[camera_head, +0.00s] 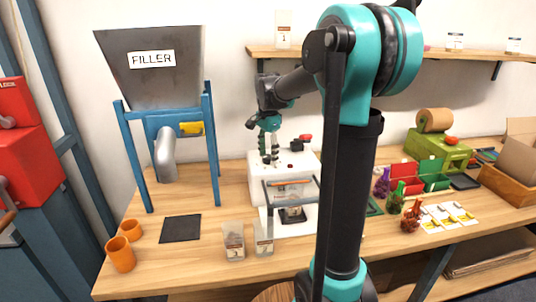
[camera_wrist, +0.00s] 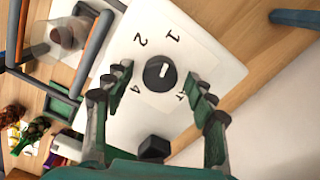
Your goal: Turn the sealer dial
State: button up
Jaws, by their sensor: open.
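The sealer (camera_head: 256,170) is a white machine on the bench, with a grey frame (camera_head: 266,200) at its front. In the wrist view the sealer's white top (camera_wrist: 215,62) fills the middle. Its dial (camera_wrist: 158,74) is a round black knob with a white pointer mark, ringed by printed numbers; 1, 2 and 4 can be read, and another is partly covered by a finger. My gripper (camera_wrist: 163,88) is open, with one finger on each side of the dial and nothing between them but the dial. In the head view my gripper (camera_head: 269,158) points down over the sealer, and the dial is hidden there.
A black block (camera_wrist: 154,147) stands on the sealer's top near the dial. A red knob (camera_head: 305,138) shows at its back. Two clear bags (camera_head: 234,240) stand at the bench's front. The FILLER hopper (camera_head: 152,70) is at the left, green and red bins (camera_head: 405,173) at the right.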

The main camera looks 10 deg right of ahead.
jog(key=c, duration=1.2)
jog(key=shift+o, duration=0.2)
